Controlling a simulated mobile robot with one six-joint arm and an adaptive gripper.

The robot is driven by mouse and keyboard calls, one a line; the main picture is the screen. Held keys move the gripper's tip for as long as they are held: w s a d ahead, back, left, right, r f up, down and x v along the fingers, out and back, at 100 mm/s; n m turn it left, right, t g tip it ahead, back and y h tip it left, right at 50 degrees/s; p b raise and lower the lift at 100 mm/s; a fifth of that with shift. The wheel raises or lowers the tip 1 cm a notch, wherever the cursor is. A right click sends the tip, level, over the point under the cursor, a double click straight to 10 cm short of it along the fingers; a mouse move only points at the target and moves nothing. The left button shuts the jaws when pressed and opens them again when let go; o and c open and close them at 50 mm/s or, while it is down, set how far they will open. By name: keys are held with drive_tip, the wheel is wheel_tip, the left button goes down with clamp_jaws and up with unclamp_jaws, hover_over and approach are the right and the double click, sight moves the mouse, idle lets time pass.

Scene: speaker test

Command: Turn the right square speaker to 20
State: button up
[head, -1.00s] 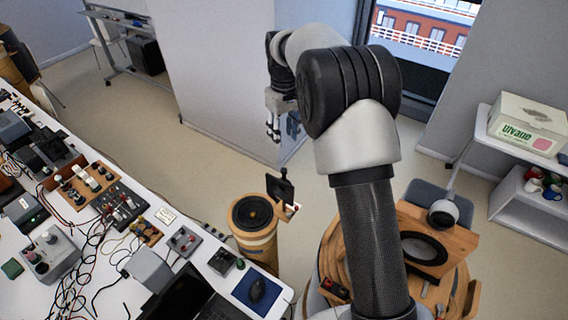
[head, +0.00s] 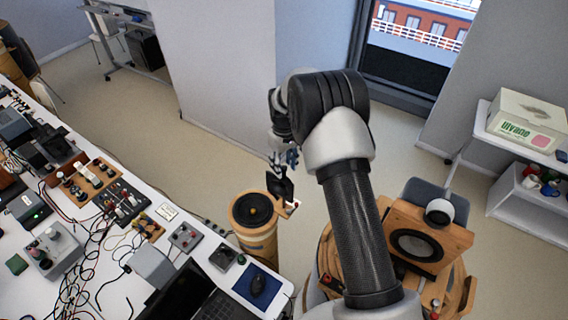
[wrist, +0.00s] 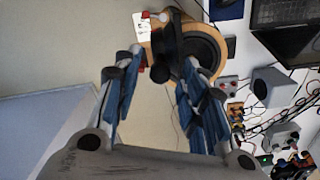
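A square wooden speaker (head: 396,216) with a dark round cone stands tilted at the right in the head view, partly behind my arm. A round wooden speaker-like drum (head: 239,228) with a black top stands left of my arm; it also shows in the wrist view (wrist: 222,50). A dark upright piece (head: 279,187) and a small pale plate with a red mark (head: 293,206) sit at its edge; the plate also shows in the wrist view (wrist: 142,27). My gripper (head: 283,162) is above and behind the drum. In the wrist view its blue fingers (wrist: 162,68) are apart, with nothing seen held. No scale reading is legible.
A shelf (head: 525,195) with a white box (head: 525,125) stands at the right. The floor behind the drum is clear.

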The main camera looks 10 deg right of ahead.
drive_tip(key=shift+c, duration=0.6)
clamp_jaws()
drive_tip(key=m+b, duration=0.2)
drive_tip(key=shift+f+b, duration=0.15)
drive_tip(key=shift+b, duration=0.2)
drive_tip(key=shift+r+m+b, duration=0.2)
drive_tip(key=shift+m+b, duration=0.1)
drive_tip(key=shift+m, duration=0.8)
drive_tip(key=shift+o, duration=0.6)
unclamp_jaws()
wheel_tip(320, 180, up, 12)
